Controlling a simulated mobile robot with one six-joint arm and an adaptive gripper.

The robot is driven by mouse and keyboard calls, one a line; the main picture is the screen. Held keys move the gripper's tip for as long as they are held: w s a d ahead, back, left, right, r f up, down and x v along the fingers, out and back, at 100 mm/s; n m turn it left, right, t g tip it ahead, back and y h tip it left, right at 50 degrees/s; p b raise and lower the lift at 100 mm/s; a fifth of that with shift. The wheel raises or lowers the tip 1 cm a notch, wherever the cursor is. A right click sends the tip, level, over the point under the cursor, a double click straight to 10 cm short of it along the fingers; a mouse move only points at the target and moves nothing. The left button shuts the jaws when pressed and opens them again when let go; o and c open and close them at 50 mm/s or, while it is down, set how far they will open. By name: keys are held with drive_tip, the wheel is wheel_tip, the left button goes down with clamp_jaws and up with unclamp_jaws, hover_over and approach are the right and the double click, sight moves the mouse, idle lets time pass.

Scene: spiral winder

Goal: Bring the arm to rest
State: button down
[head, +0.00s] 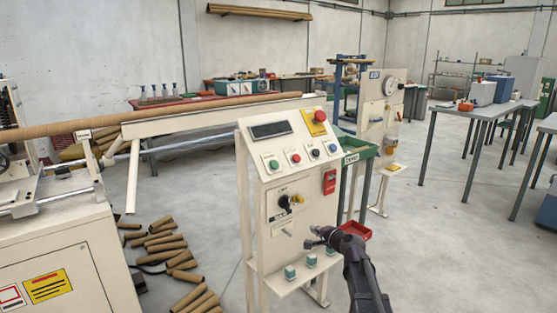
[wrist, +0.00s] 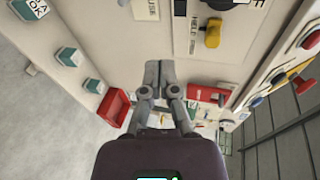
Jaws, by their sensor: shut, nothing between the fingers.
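My gripper (head: 316,237) reaches up from the lower right in the head view, in front of the lower part of the cream control console (head: 310,212). In the wrist view its fingers (wrist: 160,72) are together with nothing between them. The console face lies beyond the fingertips; I cannot tell the exact gap.
Green-topped blocks (head: 290,271) stand on the console's low shelf. A red tray (head: 355,231) is right behind the gripper. Cardboard tubes (head: 165,243) lie on the floor at left. Grey tables (head: 470,112) stand at right, with open floor (head: 440,240) before them.

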drive_tip(key=s+a+f+n+g+h, duration=0.25)
drive_tip(key=s+f+n+g, duration=0.55)
drive_tip(key=s, duration=0.6)
drive_tip(key=s+d+f+n+g+h, duration=0.2)
drive_tip(key=s+d+f, duration=0.1)
drive_tip(key=s, duration=0.4)
drive_tip(key=s+d+f+n+g+h, duration=0.2)
drive_tip(key=s+g, duration=0.1)
drive_tip(key=s, duration=0.5)
wheel_tip(320, 180, up, 30)
drive_tip(key=p, duration=3)
drive_tip(key=shift+d+r+n+p, duration=0.15)
drive_tip(key=shift+d+n+p, duration=0.1)
drive_tip(key=shift+n+p, duration=0.05)
drive_tip(key=shift+a+h, duration=0.15)
drive_tip(key=shift+h, duration=0.1)
